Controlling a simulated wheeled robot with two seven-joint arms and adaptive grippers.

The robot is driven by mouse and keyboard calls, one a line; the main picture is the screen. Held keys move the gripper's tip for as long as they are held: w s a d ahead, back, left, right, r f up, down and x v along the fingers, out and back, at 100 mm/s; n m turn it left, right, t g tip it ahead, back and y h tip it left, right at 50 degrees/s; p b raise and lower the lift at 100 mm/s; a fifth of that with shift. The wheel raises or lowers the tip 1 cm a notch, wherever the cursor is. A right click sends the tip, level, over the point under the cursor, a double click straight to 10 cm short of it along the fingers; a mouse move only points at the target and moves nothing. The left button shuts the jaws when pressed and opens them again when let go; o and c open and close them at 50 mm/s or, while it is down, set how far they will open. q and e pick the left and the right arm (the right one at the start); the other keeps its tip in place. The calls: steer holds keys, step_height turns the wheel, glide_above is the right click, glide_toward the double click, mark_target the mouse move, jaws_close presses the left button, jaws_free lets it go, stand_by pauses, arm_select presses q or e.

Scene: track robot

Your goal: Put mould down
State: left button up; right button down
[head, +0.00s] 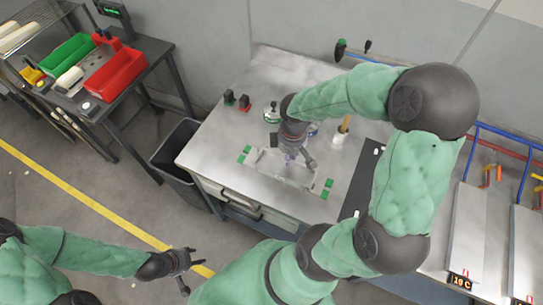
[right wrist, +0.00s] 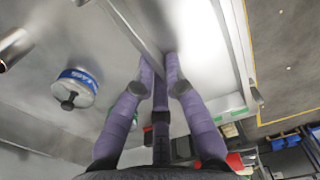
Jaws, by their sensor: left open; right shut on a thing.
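The mould (head: 299,177) is a shiny metal tray on or just above the steel table (head: 240,120), between green corner marks (head: 243,155). I cannot tell whether it touches the table. In the right wrist view, the purple fingers (right wrist: 160,75) meet at the wall of the mould (right wrist: 205,45). A green mark (right wrist: 237,112) lies close beside its edge. My left gripper (head: 183,270) is open and empty, over the floor, well away from the table.
A round pot with a blue band (right wrist: 75,88) stands beside the mould. A white cup with a wooden handle (head: 341,132) is to its right. A black bin (head: 180,160) stands left of the table. Red bin (head: 115,75) and green bin (head: 68,53) sit on a side table.

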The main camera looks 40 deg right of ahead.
steer(key=w+f+b, duration=0.1)
steer(key=w+f, duration=0.2)
steer(key=w, duration=0.1)
steer(key=w+f, duration=0.4)
steer(key=shift+b, duration=0.35)
steer(key=shift+w+f, duration=0.2)
steer(key=shift+f+b, duration=0.45)
steer(key=shift+f, duration=1.05)
steer(key=shift+f, duration=0.15)
steer(key=c, duration=1.3)
jaws_free()
